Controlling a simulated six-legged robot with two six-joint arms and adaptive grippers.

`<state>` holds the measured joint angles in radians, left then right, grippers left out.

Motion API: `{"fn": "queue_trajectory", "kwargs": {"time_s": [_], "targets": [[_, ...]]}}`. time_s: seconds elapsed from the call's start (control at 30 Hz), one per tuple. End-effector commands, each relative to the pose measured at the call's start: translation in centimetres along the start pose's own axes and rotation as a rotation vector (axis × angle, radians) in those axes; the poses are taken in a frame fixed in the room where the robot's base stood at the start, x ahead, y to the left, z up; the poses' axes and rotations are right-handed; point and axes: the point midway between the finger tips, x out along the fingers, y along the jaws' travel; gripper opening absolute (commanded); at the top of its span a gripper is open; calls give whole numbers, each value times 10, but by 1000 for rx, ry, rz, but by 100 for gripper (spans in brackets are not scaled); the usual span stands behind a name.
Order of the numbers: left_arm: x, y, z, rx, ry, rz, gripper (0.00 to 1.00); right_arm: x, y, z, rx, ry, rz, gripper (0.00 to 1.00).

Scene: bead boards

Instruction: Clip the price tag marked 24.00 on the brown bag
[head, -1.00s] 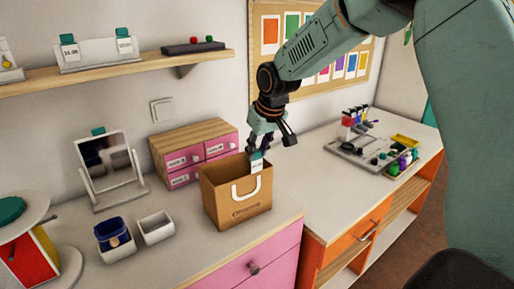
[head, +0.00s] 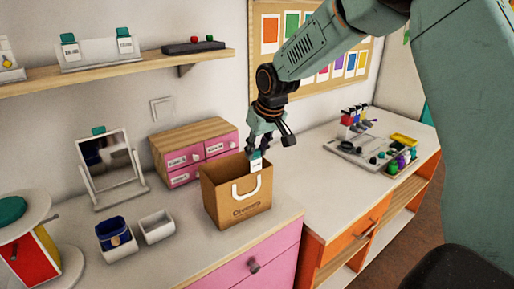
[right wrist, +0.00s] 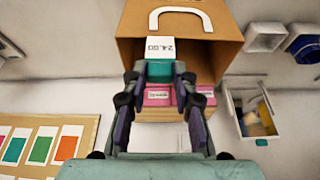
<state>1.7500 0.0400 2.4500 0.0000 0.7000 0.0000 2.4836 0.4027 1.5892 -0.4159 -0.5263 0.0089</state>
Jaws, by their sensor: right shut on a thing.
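The brown bag (head: 225,203) stands upright and open on the counter, with a white handle on its front. The price tag (head: 256,165) is at the bag's rim, its white card hanging at the top right of the bag. In the right wrist view the tag (right wrist: 166,48) reads 24.00 and has a teal clip. My right gripper (head: 259,152) is shut on the teal clip, just above the bag's rim; its fingers also show in the right wrist view (right wrist: 160,78). I cannot tell whether the clip grips the rim. My left gripper is not in view.
Behind the bag is a small pink drawer box (head: 187,150). To the left are a mirror (head: 113,158), a blue pouch (head: 114,232) and a white bin (head: 156,227). A shelf (head: 115,73) holds two more tags. A tool tray (head: 365,152) lies on the right counter.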

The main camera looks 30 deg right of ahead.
Motion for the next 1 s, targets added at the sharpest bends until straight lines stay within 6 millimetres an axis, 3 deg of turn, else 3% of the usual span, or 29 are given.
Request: {"fn": "queue_trajectory", "kwargs": {"time_s": [1.0], "targets": [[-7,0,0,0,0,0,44,-1,0,1,0,-1,0,15]]}}
